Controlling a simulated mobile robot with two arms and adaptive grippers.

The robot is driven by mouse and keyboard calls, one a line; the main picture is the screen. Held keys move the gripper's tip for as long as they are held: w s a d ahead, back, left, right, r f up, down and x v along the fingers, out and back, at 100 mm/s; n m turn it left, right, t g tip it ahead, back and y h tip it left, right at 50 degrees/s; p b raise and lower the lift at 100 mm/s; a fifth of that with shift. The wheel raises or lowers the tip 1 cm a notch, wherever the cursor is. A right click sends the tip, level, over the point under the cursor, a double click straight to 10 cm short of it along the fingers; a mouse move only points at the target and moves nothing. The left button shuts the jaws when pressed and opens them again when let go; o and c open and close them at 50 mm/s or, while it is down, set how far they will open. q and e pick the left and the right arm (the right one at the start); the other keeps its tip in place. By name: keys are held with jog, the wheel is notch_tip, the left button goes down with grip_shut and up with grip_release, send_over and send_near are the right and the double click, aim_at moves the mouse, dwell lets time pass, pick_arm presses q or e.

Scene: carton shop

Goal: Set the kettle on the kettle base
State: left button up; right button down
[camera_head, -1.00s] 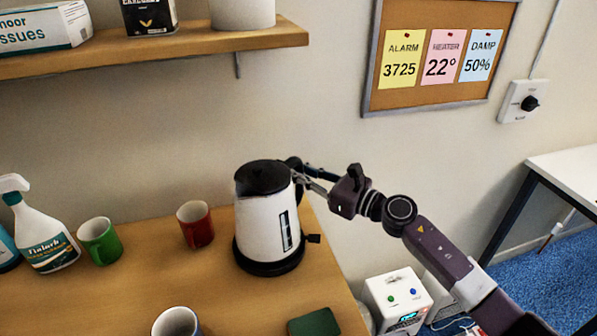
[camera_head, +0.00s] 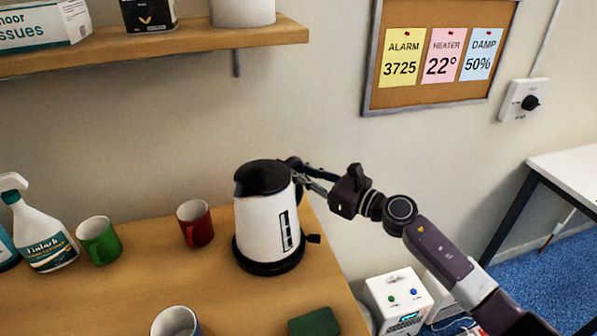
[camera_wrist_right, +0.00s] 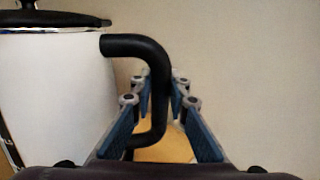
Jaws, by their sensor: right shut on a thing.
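The white kettle (camera_head: 262,222) with a black lid stands upright on the black kettle base (camera_head: 268,266) on the wooden table. No gap shows between them in the head view. In the right wrist view the kettle's white side (camera_wrist_right: 55,90) fills the left. My right gripper (camera_head: 305,175) reaches in from the right at the kettle's handle, which it mostly hides in the head view. In the right wrist view its fingers (camera_wrist_right: 158,95) are on both sides of the black handle (camera_wrist_right: 155,70), shut on it. My left gripper is not in view.
A red mug (camera_head: 195,223), a green mug (camera_head: 99,240) and a spray bottle (camera_head: 42,232) stand left of the kettle. Another mug (camera_head: 176,322) and a green sponge-like block (camera_head: 314,322) are in front. A shelf (camera_head: 200,43) hangs above on the wall.

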jog(key=shift+f+b, duration=0.2)
jog(key=shift+b, duration=0.3)
jog(key=c, duration=2.1)
grip_release()
jog(key=shift+s+f, duration=0.1)
jog(key=shift+f, duration=0.3)
jog(key=b+v, duration=0.2)
jog(key=v, duration=0.9)
jog(key=shift+r, duration=0.2)
